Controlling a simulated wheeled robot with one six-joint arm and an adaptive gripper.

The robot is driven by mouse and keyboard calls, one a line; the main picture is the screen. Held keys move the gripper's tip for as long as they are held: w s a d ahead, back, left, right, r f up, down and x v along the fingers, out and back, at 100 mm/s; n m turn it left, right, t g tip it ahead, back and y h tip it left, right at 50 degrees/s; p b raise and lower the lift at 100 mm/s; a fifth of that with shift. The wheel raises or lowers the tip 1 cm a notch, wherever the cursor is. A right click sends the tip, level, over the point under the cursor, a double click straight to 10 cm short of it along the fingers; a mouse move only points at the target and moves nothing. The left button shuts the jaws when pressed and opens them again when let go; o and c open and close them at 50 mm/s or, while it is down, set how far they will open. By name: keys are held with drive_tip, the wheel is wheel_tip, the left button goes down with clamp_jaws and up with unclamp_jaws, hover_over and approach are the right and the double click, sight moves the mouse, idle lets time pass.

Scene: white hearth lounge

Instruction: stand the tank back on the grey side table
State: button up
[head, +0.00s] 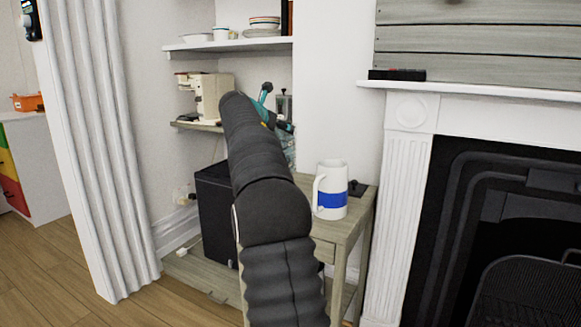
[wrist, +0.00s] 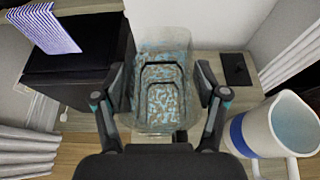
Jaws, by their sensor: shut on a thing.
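The tank (wrist: 160,62) is a clear, see-through container with blue and brown mottling. In the wrist view it sits between the two fingers of my gripper (wrist: 160,88), which is shut on it. In the head view my arm hides most of it; a sliver of the tank (head: 290,150) shows to the right of my arm. The grey side table (head: 345,228) stands right of my arm, against the wall. Its top also shows in the wrist view (wrist: 235,95), beside and behind the tank. I cannot tell whether the tank touches the table.
A white mug with a blue band (head: 331,190) stands on the table, close to my right finger in the wrist view. A small black item (head: 357,188) lies behind it. A black box (head: 214,205) stands left of the table, below a shelf (head: 196,126). The fireplace (head: 490,220) is right.

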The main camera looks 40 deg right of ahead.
drive_tip(key=shift+f+b, duration=0.95)
drive_tip(key=shift+f, duration=2.2)
drive_tip(key=o, duration=1.8)
drive_tip(key=v, duration=1.2)
drive_tip(key=shift+s, duration=0.1)
